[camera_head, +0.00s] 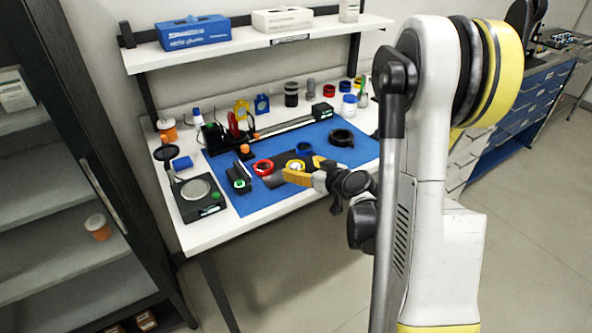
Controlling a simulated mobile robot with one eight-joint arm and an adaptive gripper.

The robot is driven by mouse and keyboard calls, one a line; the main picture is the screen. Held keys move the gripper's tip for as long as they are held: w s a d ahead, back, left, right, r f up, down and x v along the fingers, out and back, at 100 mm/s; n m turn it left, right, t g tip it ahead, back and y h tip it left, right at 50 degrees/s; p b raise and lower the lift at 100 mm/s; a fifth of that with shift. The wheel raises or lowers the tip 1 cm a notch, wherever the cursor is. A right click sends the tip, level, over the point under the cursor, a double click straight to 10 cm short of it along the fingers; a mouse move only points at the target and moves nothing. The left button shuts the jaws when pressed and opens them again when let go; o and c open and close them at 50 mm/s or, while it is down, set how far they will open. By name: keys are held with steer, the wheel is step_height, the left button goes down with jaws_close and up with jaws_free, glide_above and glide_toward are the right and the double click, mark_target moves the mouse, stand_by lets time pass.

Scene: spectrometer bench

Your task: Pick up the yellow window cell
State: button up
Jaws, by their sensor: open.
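The yellow window cell (295,165) looks like a small ring with a pale centre, lying on the blue mat (227,184) of the bench. My gripper (301,170) is open, with its yellow-orange fingers right by the cell. The near finger partly covers the view of the cell's front side. I cannot tell whether the fingers touch it or are still above it.
A red ring (263,167) lies left of the cell and a blue ring (304,148) behind it. A black ring (341,138) lies to the right. A rail (285,127) runs behind, under a shelf (250,43).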

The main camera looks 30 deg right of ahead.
mark_target(294, 164)
steer(key=b+x, duration=0.2)
steer(key=x, duration=0.3)
steer(key=shift+w+f, duration=0.1)
steer(key=shift+w, duration=0.1)
steer(key=shift+s, duration=0.1)
steer(key=shift+c, duration=0.5)
steer(key=c, duration=1.3)
